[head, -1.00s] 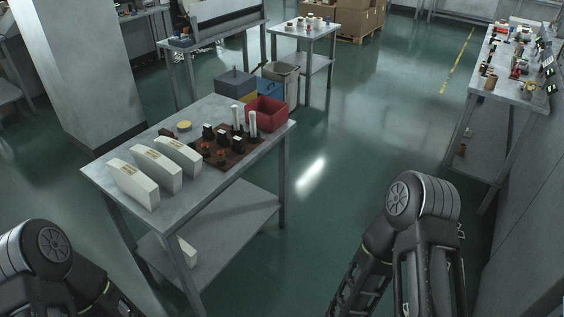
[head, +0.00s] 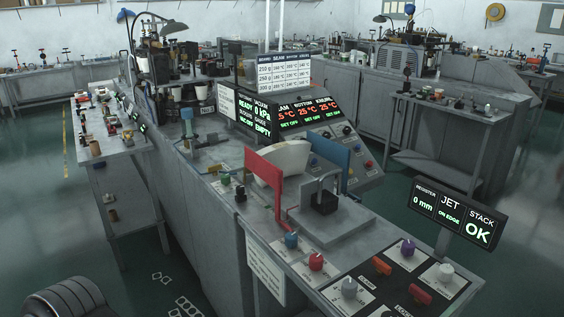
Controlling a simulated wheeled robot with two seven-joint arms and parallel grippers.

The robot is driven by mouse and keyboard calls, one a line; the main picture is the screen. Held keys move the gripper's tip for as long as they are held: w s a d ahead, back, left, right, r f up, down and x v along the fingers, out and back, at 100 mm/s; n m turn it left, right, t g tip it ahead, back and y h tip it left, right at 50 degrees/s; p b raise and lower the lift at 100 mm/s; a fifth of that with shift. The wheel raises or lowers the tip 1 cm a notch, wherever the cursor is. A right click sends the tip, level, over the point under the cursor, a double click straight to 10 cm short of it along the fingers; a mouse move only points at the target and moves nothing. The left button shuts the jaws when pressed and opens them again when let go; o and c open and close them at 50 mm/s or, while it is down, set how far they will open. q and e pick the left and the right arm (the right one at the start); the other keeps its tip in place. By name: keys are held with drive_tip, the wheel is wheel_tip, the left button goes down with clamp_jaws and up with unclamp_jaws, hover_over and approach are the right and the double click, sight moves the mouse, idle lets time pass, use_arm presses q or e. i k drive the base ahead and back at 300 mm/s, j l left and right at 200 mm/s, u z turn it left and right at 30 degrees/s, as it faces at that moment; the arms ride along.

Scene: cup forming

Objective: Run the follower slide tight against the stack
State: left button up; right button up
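A stack of white curved blanks (head: 274,158) stands on the machine bench, between a red upright plate (head: 264,181) on its left and a blue upright plate (head: 330,152) on its right. A grey bed with a black block (head: 323,202) in a thin frame lies in front of the blue plate. I cannot tell for certain which part is the follower slide, nor whether anything touches the stack. A dark display (head: 458,214) reads register 0 mm, jet on edge, stack OK.
A control panel with several knobs, including a purple one (head: 408,247), fills the bench's front corner. A lit console (head: 306,116) stands behind the stack. A narrow side table (head: 118,141) stands left of the machine. Green floor is open at the left and right.

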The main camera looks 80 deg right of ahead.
sight(316, 193)
drive_tip(key=z, duration=2.95)
drive_tip(key=j+z, duration=0.2)
drive_tip(key=z, duration=0.25)
drive_tip(key=j+z, duration=0.25)
drive_tip(key=z, duration=0.15)
drive_tip(key=j+z, duration=0.25)
drive_tip(key=z, duration=0.2)
drive_tip(key=j+z, duration=0.25)
drive_tip(key=z, duration=0.2)
drive_tip(key=k+j+z, duration=0.1)
drive_tip(key=j, duration=0.35)
drive_tip(key=k+j+z, duration=0.1)
drive_tip(key=k+j, duration=0.15)
drive_tip(key=j, duration=0.15)
drive_tip(key=k+j+z, duration=0.15)
drive_tip(key=j, duration=0.25)
drive_tip(key=k+j+z, duration=0.1)
drive_tip(key=k+j, duration=0.15)
drive_tip(key=j, duration=0.15)
drive_tip(key=i, duration=0.25)
